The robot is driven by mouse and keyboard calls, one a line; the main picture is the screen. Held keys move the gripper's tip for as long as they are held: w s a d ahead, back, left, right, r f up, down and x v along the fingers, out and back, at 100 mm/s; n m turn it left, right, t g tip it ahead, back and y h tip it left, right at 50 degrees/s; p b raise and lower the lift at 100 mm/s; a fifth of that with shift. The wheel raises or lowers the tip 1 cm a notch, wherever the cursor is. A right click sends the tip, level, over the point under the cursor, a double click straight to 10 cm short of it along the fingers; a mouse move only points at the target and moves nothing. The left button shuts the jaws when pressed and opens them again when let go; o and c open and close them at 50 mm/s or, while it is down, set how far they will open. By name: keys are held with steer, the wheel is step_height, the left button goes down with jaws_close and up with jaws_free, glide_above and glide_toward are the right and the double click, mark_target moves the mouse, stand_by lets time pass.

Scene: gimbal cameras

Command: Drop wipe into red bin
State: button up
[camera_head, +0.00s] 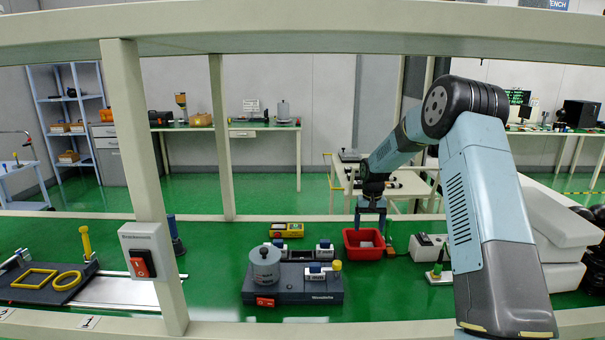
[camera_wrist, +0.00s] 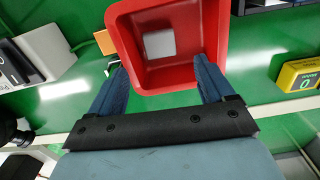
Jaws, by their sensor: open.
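The red bin (camera_head: 352,250) stands on the green table in the head view, right of the middle. In the wrist view the red bin (camera_wrist: 187,80) is at the top, seen from above. My gripper (camera_head: 370,222) is above the bin. In the wrist view my gripper (camera_wrist: 163,80) is open, its two blue fingers apart, with nothing between them.
A yellow meter (camera_head: 286,230) and a dark device with a grey cylinder (camera_head: 265,265) stand left of the bin. A white box (camera_head: 427,246) and a green-based post (camera_head: 438,272) stand to its right. A pale frame post (camera_head: 146,190) rises at the front left.

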steer(key=shift+r, duration=0.1)
step_height(320, 180, up, 14)
steer(key=shift+f, duration=0.25)
stand_by(0.5)
